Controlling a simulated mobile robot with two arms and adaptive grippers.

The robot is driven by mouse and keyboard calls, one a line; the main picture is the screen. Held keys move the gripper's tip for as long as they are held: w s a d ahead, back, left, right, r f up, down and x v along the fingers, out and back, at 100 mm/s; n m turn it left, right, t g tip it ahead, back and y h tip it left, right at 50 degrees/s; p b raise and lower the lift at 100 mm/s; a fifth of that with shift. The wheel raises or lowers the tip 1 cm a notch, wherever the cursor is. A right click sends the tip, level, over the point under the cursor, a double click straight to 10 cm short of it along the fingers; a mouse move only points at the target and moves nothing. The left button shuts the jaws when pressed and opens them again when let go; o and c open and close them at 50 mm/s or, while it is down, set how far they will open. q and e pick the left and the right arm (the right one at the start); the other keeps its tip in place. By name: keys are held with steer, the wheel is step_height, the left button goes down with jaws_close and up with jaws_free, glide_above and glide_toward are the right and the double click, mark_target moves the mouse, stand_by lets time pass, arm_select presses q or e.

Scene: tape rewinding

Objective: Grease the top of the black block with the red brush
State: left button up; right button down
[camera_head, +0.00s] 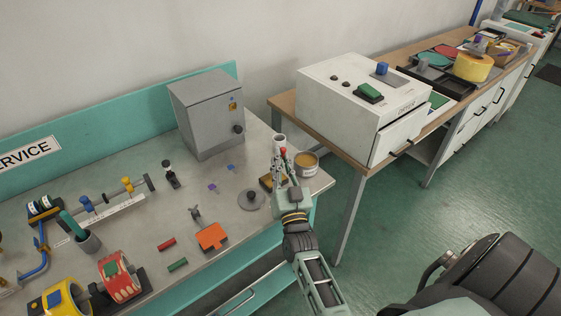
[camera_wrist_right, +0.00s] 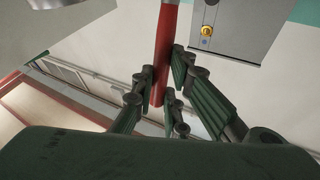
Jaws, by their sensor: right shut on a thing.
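My right gripper (camera_head: 281,160) is shut on the red handle of the brush (camera_head: 283,150), near the right end of the bench. In the right wrist view the red handle (camera_wrist_right: 163,50) stands between the fingers (camera_wrist_right: 160,100). The bristles cannot be made out. A small dark block with a brownish-yellow top (camera_head: 265,183) sits just left of the gripper, partly hidden by it. I cannot tell whether the brush touches it. An open tan can (camera_head: 306,165) stands just right of the gripper. My left gripper is not in view.
A white cylinder (camera_head: 279,142) stands behind the gripper. A grey cabinet (camera_head: 207,112) stands at the back of the bench (camera_head: 215,195). A round grey piece (camera_head: 251,199) and an orange block (camera_head: 212,237) lie to the left. A white drawer unit (camera_head: 345,100) stands on the wooden table at right.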

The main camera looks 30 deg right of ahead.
mark_target(282, 150)
steer(key=shift+r+p, duration=2.55)
steer(key=shift+r, duration=0.45)
step_height(282, 150, up, 3)
steer(key=p, duration=0.3)
steer(key=shift+f, duration=0.1)
step_height(282, 150, down, 7)
steer(key=d+b, duration=0.1)
steer(key=b, duration=0.5)
steer(key=shift+d, duration=0.3)
steer(key=shift+f+b, duration=0.95)
steer(key=shift+b, duration=0.05)
steer(key=shift+a+r, duration=0.1)
